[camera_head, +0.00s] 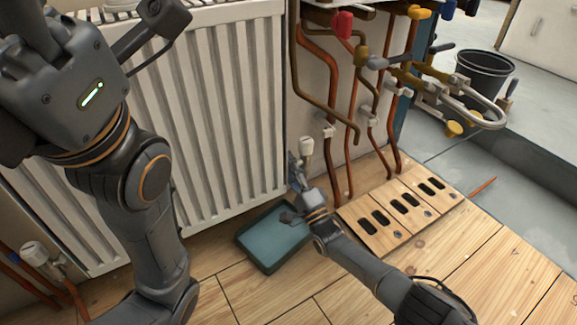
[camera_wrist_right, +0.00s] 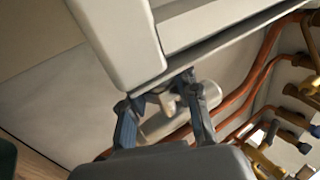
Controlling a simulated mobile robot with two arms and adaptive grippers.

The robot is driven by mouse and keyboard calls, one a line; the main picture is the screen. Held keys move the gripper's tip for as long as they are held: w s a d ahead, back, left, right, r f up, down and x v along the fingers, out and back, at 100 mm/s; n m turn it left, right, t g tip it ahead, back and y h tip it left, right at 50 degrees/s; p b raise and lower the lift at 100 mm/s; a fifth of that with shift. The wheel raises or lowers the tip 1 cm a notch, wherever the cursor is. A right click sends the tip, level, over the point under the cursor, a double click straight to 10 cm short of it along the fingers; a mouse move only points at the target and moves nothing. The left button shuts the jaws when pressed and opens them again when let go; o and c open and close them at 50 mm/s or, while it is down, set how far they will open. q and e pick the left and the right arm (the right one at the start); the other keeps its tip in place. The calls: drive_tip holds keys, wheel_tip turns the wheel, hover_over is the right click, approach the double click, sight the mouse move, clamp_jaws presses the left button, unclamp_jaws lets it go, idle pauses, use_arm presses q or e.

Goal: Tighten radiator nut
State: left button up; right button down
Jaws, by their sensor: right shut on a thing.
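The white ribbed radiator (camera_head: 215,120) stands against the wall; its lower corner fills the top of the right wrist view (camera_wrist_right: 120,40). My right gripper (camera_head: 296,178) is at the radiator's lower right corner, beside a white valve head (camera_head: 306,148). In the right wrist view its two fingers (camera_wrist_right: 160,105) are shut around the small metal radiator nut (camera_wrist_right: 166,99), near a pale cylindrical valve (camera_wrist_right: 165,124). The fingers and radiator partly hide the nut. My left gripper (camera_head: 100,22) is raised in front of the radiator's left side, with fingers spread and nothing visible between them.
A teal tray (camera_head: 268,262) lies on the wooden floor below the right gripper. Another white valve (camera_head: 35,252) is at lower left. A black bucket (camera_head: 484,72) stands back right.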

drive_tip(key=shift+w+d+t, duration=0.25)
drive_tip(key=shift+d+t, duration=0.05)
drive_tip(key=shift+t, duration=0.1)
drive_tip(key=shift+s+a+f+y, duration=0.2)
drive_tip(key=shift+s+y, duration=0.1)
drive_tip(key=shift+s, duration=0.1)
drive_tip(key=c, duration=1)
unclamp_jaws()
drive_tip(key=shift+r, duration=0.1)
drive_tip(key=shift+o, duration=0.2)
drive_tip(key=v, duration=0.7)
drive_tip(key=shift+s, duration=0.25)
